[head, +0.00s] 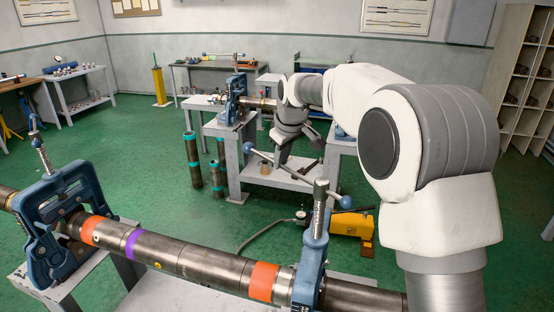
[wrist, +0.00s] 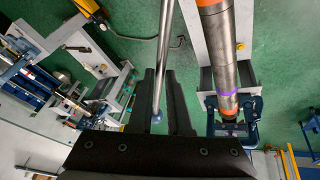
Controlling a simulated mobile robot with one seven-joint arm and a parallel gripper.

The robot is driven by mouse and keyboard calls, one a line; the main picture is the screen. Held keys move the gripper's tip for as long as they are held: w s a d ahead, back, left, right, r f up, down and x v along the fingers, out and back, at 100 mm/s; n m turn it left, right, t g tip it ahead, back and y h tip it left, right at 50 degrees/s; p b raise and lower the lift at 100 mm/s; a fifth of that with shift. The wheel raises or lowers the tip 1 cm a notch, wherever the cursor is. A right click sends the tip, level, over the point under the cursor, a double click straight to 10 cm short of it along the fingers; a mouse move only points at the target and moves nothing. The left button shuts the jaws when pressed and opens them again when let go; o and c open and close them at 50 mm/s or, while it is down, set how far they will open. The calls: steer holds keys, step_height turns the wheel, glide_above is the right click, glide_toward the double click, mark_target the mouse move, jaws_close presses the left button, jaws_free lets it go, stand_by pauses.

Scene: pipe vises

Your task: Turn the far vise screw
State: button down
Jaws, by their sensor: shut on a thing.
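In the head view a blue vise (head: 311,262) stands at the right end of the nearer pipe. Its upright screw (head: 320,205) carries a slanted steel bar handle (head: 295,173) with blue ball ends. My gripper shows in the wrist view (wrist: 161,78), its dark fingers on either side of a steel bar (wrist: 163,45) near its blue ball end. It is shut on this bar, which looks like that handle. In the head view my arm reaches over there, but the fingertips are hard to make out. The clamped pipe (head: 205,262) also shows in the wrist view (wrist: 222,55).
A second blue vise (head: 48,235) holds the pipe's left end; it also shows in the wrist view (wrist: 250,133). Another vise (head: 236,90) stands on a bench behind. A yellow pump (head: 352,228) lies on the green floor. Teal-banded pipes (head: 193,160) stand near the back bench.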

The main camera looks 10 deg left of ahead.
steer(key=shift+w+d+r, duration=0.15)
steer(key=shift+w+r, duration=0.1)
steer(key=shift+r, duration=0.05)
steer(key=c, duration=0.9)
jaws_free()
steer(key=shift+o, duration=0.3)
steer(key=shift+s+f, duration=0.1)
steer(key=shift+f, duration=0.05)
steer(key=b+v, duration=0.1)
steer(key=v, duration=1.6)
steer(key=shift+s, duration=0.15)
